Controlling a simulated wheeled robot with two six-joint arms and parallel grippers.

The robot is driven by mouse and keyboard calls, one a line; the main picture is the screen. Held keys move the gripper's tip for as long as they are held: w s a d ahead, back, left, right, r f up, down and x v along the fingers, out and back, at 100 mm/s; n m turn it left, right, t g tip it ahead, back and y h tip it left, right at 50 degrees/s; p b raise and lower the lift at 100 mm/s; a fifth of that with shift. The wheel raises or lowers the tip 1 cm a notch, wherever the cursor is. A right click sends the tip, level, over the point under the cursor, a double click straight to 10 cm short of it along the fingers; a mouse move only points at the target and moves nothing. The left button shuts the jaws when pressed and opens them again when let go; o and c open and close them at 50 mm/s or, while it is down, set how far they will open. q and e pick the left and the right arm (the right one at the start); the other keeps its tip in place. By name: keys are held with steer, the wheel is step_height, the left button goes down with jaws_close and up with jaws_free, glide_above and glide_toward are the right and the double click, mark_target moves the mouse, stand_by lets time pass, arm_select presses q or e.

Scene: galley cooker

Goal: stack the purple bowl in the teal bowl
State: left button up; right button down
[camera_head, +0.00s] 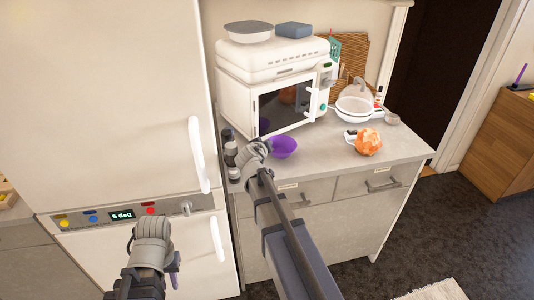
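The purple bowl (284,148) sits upright on the grey counter in front of the white microwave. I cannot pick out a teal bowl in this view. My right gripper (256,152) is just left of the purple bowl, its wrist overlapping the bowl's left edge. I cannot tell whether it touches the bowl, and its fingertips are hidden. My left gripper (152,229) is low at the left, in front of the fridge panel and well away from the bowl. Its fingers are not clear enough to show whether it is open.
The microwave (288,100) stands behind the bowl. Dark jars (230,150) are to its left. An orange faceted object (368,142) and a white strainer-like bowl (354,109) are to the right. The counter (325,155) is clear between the bowl and the orange object.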

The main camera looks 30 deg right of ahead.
steer(key=shift+f+b, duration=0.3)
steer(key=shift+f, duration=0.5)
arm_select(q)
steer(key=shift+f, duration=0.65)
arm_select(e)
steer(key=shift+r, duration=0.1)
steer(key=c, duration=1)
jaws_free()
steer(key=shift+o, duration=0.2)
